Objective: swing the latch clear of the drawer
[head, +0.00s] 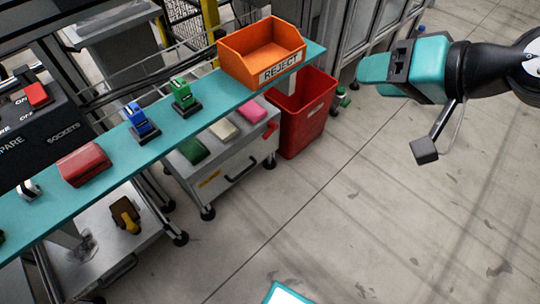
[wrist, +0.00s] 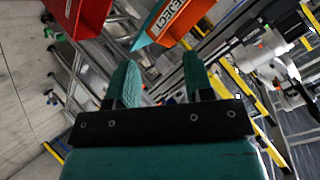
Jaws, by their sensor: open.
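No latch can be made out for certain in either view. A grey cabinet (head: 222,160) with a dark handle on its front stands under the teal shelf in the head view; whether this is the drawer I cannot tell. My gripper (head: 368,69) is at the upper right of the head view, in the air, right of the orange bin and apart from everything. In the wrist view its two teal fingers (wrist: 160,78) are spread with nothing between them.
The teal shelf (head: 105,165) carries an orange REJECT bin (head: 240,66), a green block (head: 183,96), a blue block (head: 138,121) and a red block (head: 84,164). A red bin (head: 306,118) stands on the floor. Open floor (head: 380,220) lies at the right.

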